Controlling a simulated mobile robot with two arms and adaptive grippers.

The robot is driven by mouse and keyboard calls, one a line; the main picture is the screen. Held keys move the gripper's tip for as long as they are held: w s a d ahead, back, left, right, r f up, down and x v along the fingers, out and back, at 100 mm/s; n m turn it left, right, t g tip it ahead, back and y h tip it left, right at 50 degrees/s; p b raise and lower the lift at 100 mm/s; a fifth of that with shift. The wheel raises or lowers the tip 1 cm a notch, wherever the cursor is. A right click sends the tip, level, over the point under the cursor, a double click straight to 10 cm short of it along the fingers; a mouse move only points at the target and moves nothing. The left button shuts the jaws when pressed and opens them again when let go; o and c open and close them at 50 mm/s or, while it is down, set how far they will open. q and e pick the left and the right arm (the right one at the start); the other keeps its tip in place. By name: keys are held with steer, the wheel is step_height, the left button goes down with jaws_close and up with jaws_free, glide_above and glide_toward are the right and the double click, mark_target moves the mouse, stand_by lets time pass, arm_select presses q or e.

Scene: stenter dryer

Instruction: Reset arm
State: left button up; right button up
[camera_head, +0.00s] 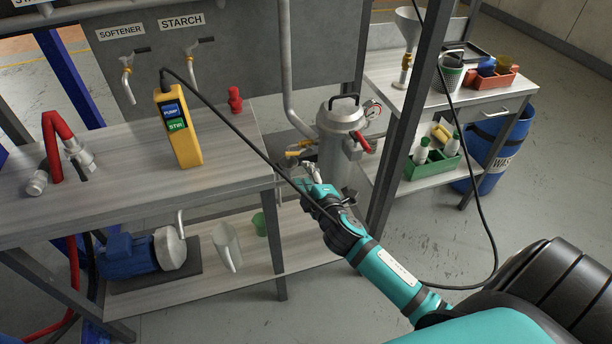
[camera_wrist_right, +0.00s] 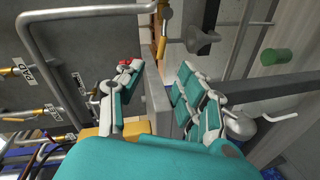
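My right gripper (camera_head: 309,176) reaches in from the lower right in the head view, in front of the gap between the bench and the metal filter pot. In the right wrist view its two teal and grey fingers (camera_wrist_right: 158,72) stand apart with nothing between them. My left gripper is in neither view. A yellow control pendant (camera_head: 178,128) with PUMP and STIR buttons is upright at the bench. Its black cable runs down to the right, across to my right gripper and forearm.
The bench (camera_head: 110,155) holds a red hose (camera_head: 53,145) and a small red item (camera_head: 235,99). A blue pump (camera_head: 128,256), jug (camera_head: 227,246) and green cup (camera_head: 259,223) are below. The filter pot (camera_head: 340,145) and a dark post (camera_head: 398,140) stand close to my gripper.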

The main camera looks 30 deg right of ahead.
steer(key=shift+f, duration=0.1)
steer(key=s+a+f+m+g+y, duration=0.1)
steer(key=s+f+g, duration=0.3)
steer(key=f, duration=0.7)
steer(key=s+f+m+g, duration=0.1)
steer(key=s+f+m, duration=0.1)
steer(key=s+f, duration=0.6)
steer(key=s+a+f+m+g+y, duration=0.1)
steer(key=s+f+g, duration=0.2)
steer(key=f, duration=1)
steer(key=s+a+f+m+g, duration=0.1)
steer(key=s+f, duration=0.4)
steer(key=s, duration=0.5)
steer(key=s+a+f+m+g, duration=0.2)
steer(key=s+f, duration=0.4)
steer(key=s, duration=0.5)
steer(key=s+a+f+m+g, duration=0.2)
steer(key=s+f, duration=0.4)
steer(key=s, duration=0.5)
steer(key=shift+s+f+m+g+y, duration=0.2)
steer(key=shift+m+g+y, duration=0.25)
steer(key=shift+g, duration=0.35)
